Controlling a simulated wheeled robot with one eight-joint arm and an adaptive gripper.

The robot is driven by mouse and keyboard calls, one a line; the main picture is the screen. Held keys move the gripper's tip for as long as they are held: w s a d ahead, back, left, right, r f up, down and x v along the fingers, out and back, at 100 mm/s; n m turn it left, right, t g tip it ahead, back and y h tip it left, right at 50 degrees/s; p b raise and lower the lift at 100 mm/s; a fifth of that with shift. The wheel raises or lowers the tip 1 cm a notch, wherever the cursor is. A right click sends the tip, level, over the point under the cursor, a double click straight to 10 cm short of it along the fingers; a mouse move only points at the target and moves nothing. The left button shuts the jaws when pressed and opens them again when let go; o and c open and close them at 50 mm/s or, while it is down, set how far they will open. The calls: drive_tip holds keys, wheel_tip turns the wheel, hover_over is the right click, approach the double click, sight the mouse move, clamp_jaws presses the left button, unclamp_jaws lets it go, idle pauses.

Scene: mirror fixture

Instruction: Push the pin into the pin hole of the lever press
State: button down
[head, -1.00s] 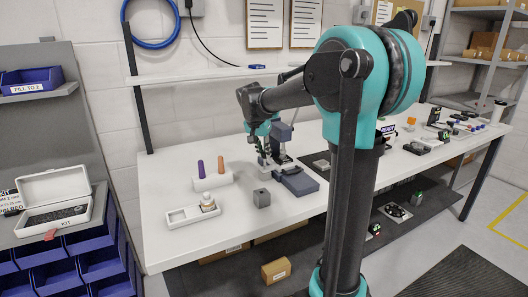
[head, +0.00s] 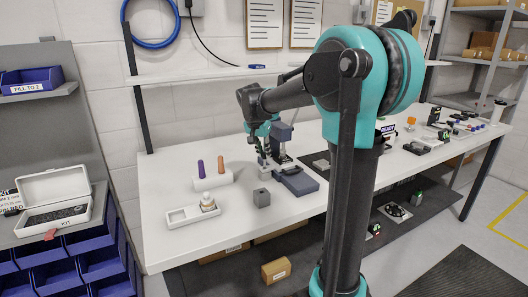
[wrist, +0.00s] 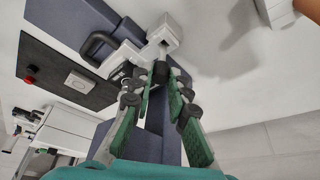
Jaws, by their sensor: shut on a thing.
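The lever press stands on the white table in the head view, with a blue-grey base (head: 297,181) and upright block (head: 281,131). In the wrist view its blue-grey body (wrist: 80,20) carries a pale metal bracket (wrist: 158,38) and a dark loop handle (wrist: 98,44). My gripper (wrist: 161,80) points at the press, with its green-padded fingers closed together at the tips. A small dark piece (wrist: 160,69), which looks like the pin, is between the fingertips, close to the bracket. The pin hole cannot be made out. In the head view my gripper (head: 263,150) is small beside the press.
A white stand (head: 212,180) holds a purple and an orange peg. A grey block (head: 261,198) and a white tray (head: 181,216) lie at the table's front. A black panel with a red button (wrist: 31,80) is at left in the wrist view.

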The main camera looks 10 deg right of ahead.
sight(264, 159)
drive_tip(key=shift+f, duration=2.15)
drive_tip(key=c, duration=1.4)
unclamp_jaws()
drive_tip(key=shift+r, duration=0.1)
drive_tip(key=v, duration=1.2)
